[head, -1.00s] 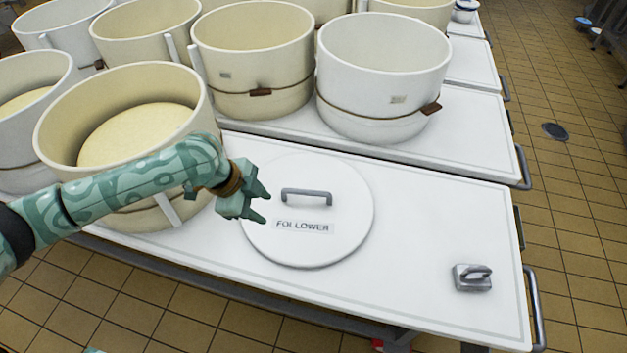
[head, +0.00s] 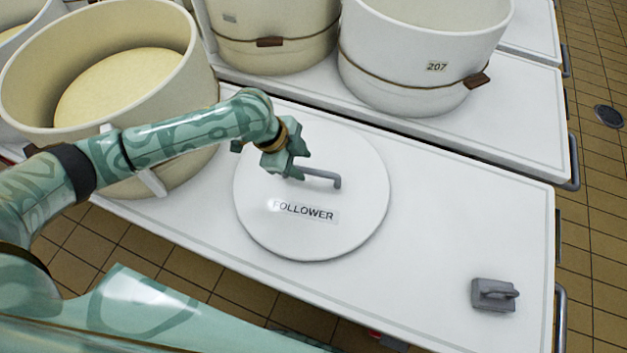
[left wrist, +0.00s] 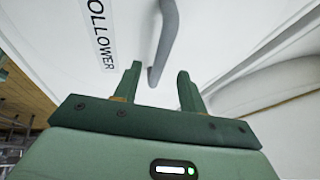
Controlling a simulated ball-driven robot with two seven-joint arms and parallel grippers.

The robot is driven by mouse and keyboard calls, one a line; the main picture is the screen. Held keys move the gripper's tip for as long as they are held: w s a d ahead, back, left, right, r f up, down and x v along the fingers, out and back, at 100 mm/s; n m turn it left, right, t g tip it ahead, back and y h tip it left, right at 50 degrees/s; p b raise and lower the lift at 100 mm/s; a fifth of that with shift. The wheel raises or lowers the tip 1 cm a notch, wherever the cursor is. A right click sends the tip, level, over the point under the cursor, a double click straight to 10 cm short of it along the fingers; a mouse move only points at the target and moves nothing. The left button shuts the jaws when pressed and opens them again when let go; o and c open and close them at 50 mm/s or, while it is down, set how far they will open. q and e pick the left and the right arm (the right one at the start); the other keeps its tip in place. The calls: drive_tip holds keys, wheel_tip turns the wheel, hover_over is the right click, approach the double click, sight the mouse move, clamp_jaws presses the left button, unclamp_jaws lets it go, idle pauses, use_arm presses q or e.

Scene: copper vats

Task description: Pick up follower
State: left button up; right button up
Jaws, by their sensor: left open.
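The follower (head: 345,222) is a round white disc lying flat on the white table, with a "FOLLOWER" label and a grey bar handle (head: 325,176). My left gripper (head: 300,165) is open at the left end of the handle in the head view and hides that end. In the left wrist view the handle (left wrist: 166,40) runs down to between the two open fingers (left wrist: 157,85), with the label (left wrist: 100,35) to its left. I cannot tell whether a finger touches the handle. My right gripper is not in view.
A cream vat (head: 190,60) with a yellow mass inside stands left of the follower. A white vat (head: 400,60) marked 207 and another cream vat (head: 275,25) stand behind. A small grey handled block (head: 494,295) sits front right.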

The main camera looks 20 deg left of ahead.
sight(309, 170)
use_arm(q)
drive_tip(key=shift+d+f, duration=0.15)
drive_tip(key=shift+f, duration=0.15)
drive_tip(key=b+x, duration=0.4)
drive_tip(key=x, duration=0.1)
drive_tip(key=shift+r, duration=0.15)
clamp_jaws()
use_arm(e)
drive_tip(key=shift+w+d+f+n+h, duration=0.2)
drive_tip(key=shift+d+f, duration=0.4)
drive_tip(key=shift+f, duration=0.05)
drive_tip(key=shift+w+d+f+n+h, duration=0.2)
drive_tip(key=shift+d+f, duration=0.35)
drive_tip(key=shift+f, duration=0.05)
use_arm(q)
drive_tip(key=shift+d, duration=0.1)
